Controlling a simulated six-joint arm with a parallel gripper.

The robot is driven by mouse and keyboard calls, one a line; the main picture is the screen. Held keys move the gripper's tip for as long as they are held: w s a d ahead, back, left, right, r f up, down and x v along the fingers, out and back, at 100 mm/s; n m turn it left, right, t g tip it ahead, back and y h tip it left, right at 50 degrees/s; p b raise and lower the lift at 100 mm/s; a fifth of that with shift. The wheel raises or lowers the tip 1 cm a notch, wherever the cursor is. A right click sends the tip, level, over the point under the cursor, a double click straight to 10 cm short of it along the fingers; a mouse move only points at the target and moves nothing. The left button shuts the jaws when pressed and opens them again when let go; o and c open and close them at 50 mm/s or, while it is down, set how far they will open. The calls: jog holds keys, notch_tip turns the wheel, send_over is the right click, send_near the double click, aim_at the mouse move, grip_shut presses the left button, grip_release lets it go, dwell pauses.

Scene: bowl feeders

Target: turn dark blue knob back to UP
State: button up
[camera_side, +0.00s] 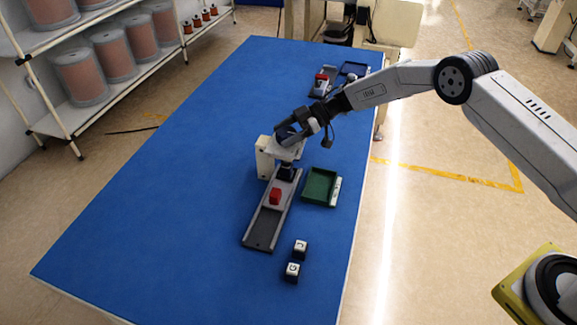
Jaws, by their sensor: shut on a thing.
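The dark blue knob (284,132) sits on top of a pale feeder unit (264,158) near the middle of the blue table. My gripper (289,136) reaches it from the upper right and is shut on the knob. The fingers cover much of the knob, and its pointer and any UP mark are too small or hidden to read.
A green tray (321,188) lies right of the track. Two dark cubes with white lettered tops (300,248) (292,270) stand near the front. At the back are a dark blue tray (354,69) and another red piece (321,76). The table's left side is clear.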

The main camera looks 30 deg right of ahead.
jog(key=shift+r+n+g, duration=0.1)
jog(key=shift+n+g, duration=1.3)
jog(key=shift+g, duration=0.2)
jog(key=o, duration=1.1)
jog(key=shift+v, duration=3.85)
